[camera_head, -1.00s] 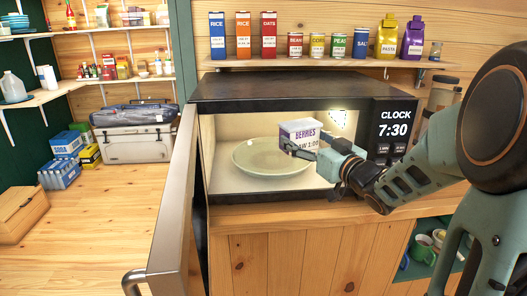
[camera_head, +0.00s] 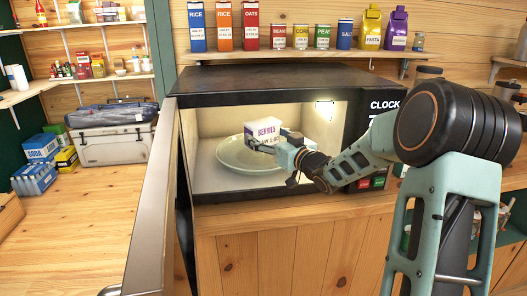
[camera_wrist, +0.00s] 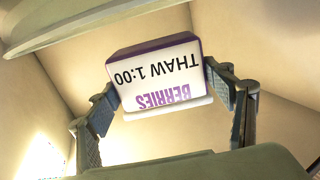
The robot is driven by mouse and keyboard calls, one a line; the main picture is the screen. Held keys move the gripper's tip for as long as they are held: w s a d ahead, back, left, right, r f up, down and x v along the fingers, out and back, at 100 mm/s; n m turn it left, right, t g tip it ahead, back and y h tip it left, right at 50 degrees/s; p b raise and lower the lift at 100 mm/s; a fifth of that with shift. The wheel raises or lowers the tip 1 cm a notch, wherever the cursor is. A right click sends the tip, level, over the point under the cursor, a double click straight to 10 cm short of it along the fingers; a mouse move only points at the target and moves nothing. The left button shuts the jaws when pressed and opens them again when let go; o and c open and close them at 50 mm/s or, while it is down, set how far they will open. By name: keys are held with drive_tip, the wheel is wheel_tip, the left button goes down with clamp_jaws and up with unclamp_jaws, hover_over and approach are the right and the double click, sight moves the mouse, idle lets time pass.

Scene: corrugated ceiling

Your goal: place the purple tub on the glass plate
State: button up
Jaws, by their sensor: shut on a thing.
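The purple tub (camera_head: 263,133) is a white and purple box labelled BERRIES. My gripper (camera_head: 278,143) is shut on it inside the open microwave. In the wrist view the tub (camera_wrist: 160,75) sits between the two fingers of my gripper (camera_wrist: 165,100), its label upside down. The glass plate (camera_head: 235,160) lies on the microwave floor, pale and round. In the head view the tub appears over the plate's right and back part. I cannot tell whether it touches the plate. A curved pale edge at the top left of the wrist view is probably the plate (camera_wrist: 70,20).
The microwave (camera_head: 255,85) has its door (camera_head: 155,190) open on the left. My arm reaches in from the right, past the control panel. A shelf (camera_head: 290,56) of cans and boxes runs above. A cooler (camera_head: 112,143) and soda boxes (camera_head: 42,150) stand at left.

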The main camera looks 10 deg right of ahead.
drive_tip(key=shift+w+a+f, duration=0.35)
drive_tip(key=shift+w+f, duration=0.15)
drive_tip(key=shift+f, duration=0.2)
drive_tip(key=shift+w+f+b, duration=0.15)
drive_tip(key=shift+f+b, duration=0.2)
drive_tip(key=shift+f, duration=1.25)
drive_tip(key=shift+f, duration=0.2)
drive_tip(key=o, duration=1.3)
drive_tip(key=shift+r, duration=0.15)
drive_tip(key=shift+s+d, duration=0.15)
drive_tip(key=shift+s, duration=0.1)
drive_tip(key=v, duration=1.1)
drive_tip(key=shift+s, duration=0.25)
